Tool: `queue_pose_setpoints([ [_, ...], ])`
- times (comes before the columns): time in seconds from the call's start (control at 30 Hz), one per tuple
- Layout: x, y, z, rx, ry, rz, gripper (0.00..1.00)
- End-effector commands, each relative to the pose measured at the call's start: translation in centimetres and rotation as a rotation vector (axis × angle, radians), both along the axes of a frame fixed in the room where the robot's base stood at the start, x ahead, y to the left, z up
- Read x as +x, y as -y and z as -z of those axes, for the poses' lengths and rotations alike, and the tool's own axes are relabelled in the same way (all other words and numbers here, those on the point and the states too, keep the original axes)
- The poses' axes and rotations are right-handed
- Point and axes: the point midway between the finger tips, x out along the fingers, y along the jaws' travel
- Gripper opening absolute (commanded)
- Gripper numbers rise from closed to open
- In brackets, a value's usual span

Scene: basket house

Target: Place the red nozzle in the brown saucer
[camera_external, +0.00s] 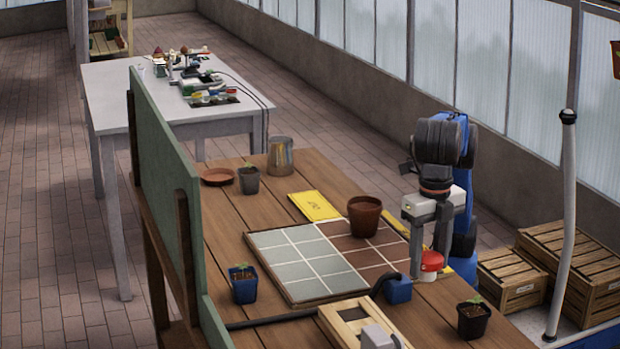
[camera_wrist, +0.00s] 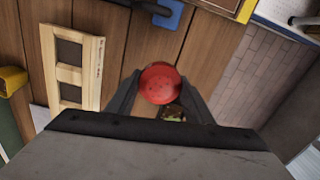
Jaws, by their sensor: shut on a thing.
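The red nozzle (camera_external: 431,261) is between the fingers of my gripper (camera_external: 430,250) at the right side of the wooden table. In the wrist view the red nozzle (camera_wrist: 160,83) shows as a round red disc between the two dark fingertips, and my gripper (camera_wrist: 160,90) is shut on it. I cannot tell whether the nozzle touches the table. The brown saucer (camera_external: 217,177) lies at the far left end of the table, empty, beside a small grey pot with a seedling (camera_external: 249,180). The saucer is not in the wrist view.
A terracotta pot (camera_external: 364,217) stands on the tiled board (camera_external: 300,262) between my gripper and the saucer. A metal can (camera_external: 280,157) and a yellow booklet (camera_external: 314,206) are farther back.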

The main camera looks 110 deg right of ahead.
Motion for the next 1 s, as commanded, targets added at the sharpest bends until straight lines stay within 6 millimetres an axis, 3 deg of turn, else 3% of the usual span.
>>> queue_pose_setpoints([
  [0.27, 6.7, 6.4, -0.2, 0.001, 0.0, 0.134, 0.25],
  [0.6, 15.9, 18.4, -0.4, 0.002, -0.001, 0.361, 0.25],
  [1.0, 23.6, 34.1, -0.6, 0.002, -0.002, 0.625, 0.25],
])
